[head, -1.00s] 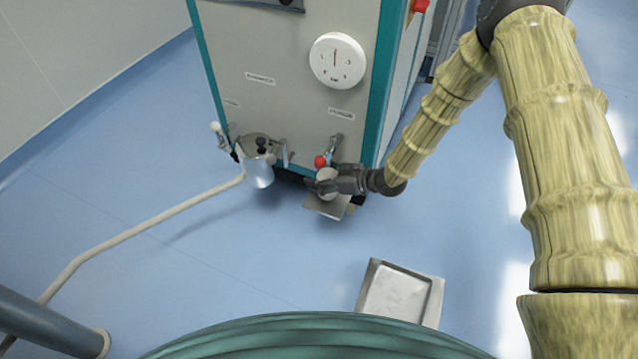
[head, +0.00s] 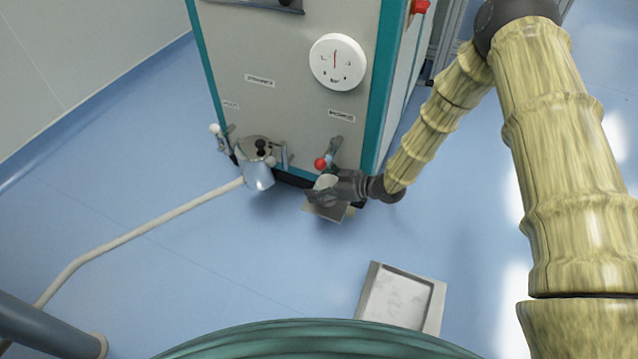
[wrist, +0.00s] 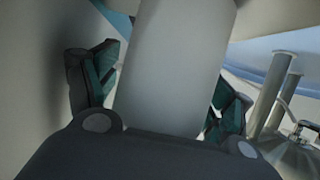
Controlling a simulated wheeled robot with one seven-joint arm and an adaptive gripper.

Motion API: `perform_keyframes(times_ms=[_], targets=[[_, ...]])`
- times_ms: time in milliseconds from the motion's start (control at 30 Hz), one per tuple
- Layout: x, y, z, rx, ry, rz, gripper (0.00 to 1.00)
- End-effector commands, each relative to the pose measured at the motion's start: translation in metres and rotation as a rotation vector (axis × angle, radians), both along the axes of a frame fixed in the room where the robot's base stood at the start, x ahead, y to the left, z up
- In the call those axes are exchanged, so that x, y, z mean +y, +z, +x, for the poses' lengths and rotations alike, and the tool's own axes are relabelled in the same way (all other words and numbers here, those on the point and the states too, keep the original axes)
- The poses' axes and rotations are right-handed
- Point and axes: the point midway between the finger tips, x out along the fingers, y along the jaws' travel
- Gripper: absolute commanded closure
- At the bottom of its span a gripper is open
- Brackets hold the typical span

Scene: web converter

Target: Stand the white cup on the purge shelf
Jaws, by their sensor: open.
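The white cup (head: 326,182) is at the lower right of the machine front, over the small metal purge shelf (head: 323,213). My gripper (head: 322,193) is around the cup from the right. In the wrist view the cup (wrist: 175,75) stands between the two open fingers, with a gap beside it. The fingers and the viewing angle hide the cup's base, so I cannot tell whether it rests on the shelf. In the wrist view the cup looks slightly tilted.
A valve with a red knob (head: 321,163) sits just above the cup. A metal pot with a black knob (head: 258,173) is to the left, with a pale hose (head: 150,226) running from it. A shallow metal tray (head: 437,306) lies in front. The blue floor between is clear.

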Motion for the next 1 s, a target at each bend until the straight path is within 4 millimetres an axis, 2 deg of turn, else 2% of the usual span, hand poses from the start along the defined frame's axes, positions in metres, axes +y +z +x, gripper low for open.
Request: perform_keyframes(times_ms=[133, 233, 700, 1000], targets=[[0.000, 0.004, 0.000, 0.000, 0.000, 0.000, 0.19], [-0.010, 0.009, -0.003, 0.000, -0.002, 0.000, 0.19], [-0.079, 0.040, -0.033, 0.002, -0.002, 0.000, 0.19], [-0.101, 0.048, -0.042, 0.001, 0.000, 0.000, 0.19]])
